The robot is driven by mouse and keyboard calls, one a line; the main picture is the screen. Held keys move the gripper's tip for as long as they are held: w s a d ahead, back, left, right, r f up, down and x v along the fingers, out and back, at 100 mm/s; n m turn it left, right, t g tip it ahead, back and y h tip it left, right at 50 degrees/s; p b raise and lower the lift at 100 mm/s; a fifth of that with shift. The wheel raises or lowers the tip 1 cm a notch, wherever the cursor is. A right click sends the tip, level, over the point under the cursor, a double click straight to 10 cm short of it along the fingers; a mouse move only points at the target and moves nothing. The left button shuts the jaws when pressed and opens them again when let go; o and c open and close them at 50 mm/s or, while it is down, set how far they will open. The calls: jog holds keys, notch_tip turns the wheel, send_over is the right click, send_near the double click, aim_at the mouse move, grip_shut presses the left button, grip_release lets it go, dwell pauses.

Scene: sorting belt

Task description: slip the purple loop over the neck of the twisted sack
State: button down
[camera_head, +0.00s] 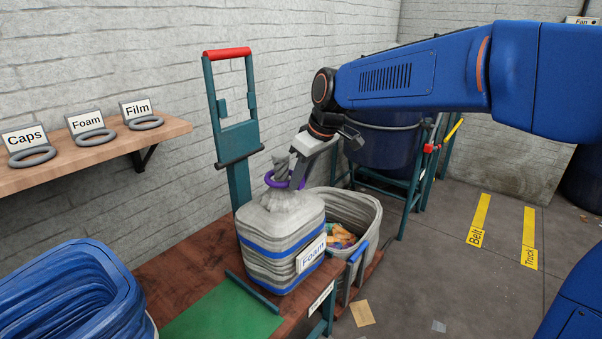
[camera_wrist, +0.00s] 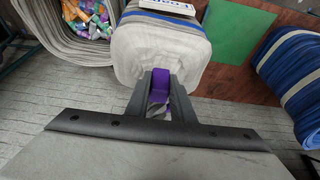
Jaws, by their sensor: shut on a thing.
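The twisted sack (camera_head: 280,240) is grey-white with blue bands and a "Foam" label, and stands upright on the wooden bench. Its twisted neck (camera_head: 281,166) rises from the top. The purple loop (camera_head: 277,180) shows around the neck near its base, a little tilted. My gripper (camera_head: 296,182) comes down from the upper right beside the neck. In the wrist view my gripper (camera_wrist: 158,95) is shut on the purple loop (camera_wrist: 159,88), with the sack (camera_wrist: 165,50) just beyond it. The gripper hides part of the loop, so its full seating around the neck cannot be told.
A grey bin (camera_head: 352,210) with colourful scraps stands right behind the sack. A green mat (camera_head: 225,312) lies in front, with a blue ribbed tub (camera_head: 75,290) at left. A teal frame with a red handle (camera_head: 227,53) stands behind. A wall shelf (camera_head: 90,160) holds labelled rings.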

jog(key=shift+f, duration=0.1)
dwell(0.3)
jog(key=c, duration=1.5)
grip_release()
jog(key=shift+o, duration=0.2)
jog(key=v, duration=1.7)
jog(key=shift+d, duration=0.15)
